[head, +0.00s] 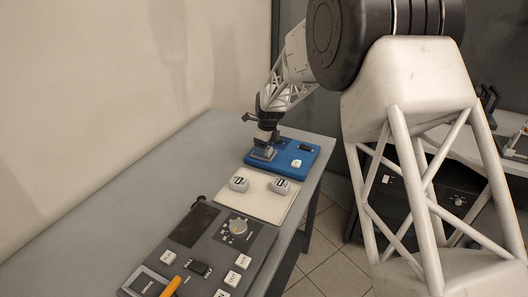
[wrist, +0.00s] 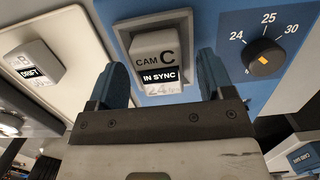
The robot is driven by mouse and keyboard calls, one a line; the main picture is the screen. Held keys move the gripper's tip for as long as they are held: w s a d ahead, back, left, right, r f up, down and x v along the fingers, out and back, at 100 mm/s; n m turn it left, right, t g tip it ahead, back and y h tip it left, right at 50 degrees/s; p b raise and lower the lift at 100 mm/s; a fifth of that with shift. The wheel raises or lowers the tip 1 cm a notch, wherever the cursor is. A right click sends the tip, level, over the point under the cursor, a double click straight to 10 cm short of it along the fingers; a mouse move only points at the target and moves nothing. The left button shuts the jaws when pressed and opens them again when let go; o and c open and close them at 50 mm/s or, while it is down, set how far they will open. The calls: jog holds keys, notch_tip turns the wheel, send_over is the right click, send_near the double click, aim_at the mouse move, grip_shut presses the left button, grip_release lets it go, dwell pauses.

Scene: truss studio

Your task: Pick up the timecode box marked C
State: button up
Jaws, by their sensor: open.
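The timecode box marked C (wrist: 155,52) is grey and white, with "CAM C" and a dark "IN SYNC" label in the wrist view. It sits in a grey-rimmed slot on the blue panel (wrist: 206,22). My gripper (wrist: 160,76) is open, with one blue finger on each side of the box's near end. I cannot tell whether the fingers touch it. In the head view my gripper (head: 265,149) is low over the left part of the blue panel (head: 311,156) and mostly hides the box there.
A white pad (head: 262,203) holds two similar boxes, left (head: 239,184) and right (head: 281,185); one marked B reads "DRIFT" (wrist: 35,62) in the wrist view. A dial (wrist: 264,58) is right of box C. A dark control console (head: 215,240) lies nearer. The table's left side is clear.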

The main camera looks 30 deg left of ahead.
dwell(0.4)
jog(key=c, duration=1.1)
jog(key=shift+r, duration=0.1)
jog(key=shift+r, duration=0.7)
notch_tip(320, 180, up, 2)
jog(key=shift+r, duration=0.15)
jog(key=s+d, duration=0.3)
jog(key=s, duration=0.1)
jog(key=s+d, duration=0.3)
jog(key=s, duration=0.1)
jog(key=s+d+r, duration=0.1)
jog(key=s+d, duration=0.2)
jog(key=s, duration=0.1)
jog(key=shift+s+d, duration=0.3)
jog(key=shift+s, duration=0.1)
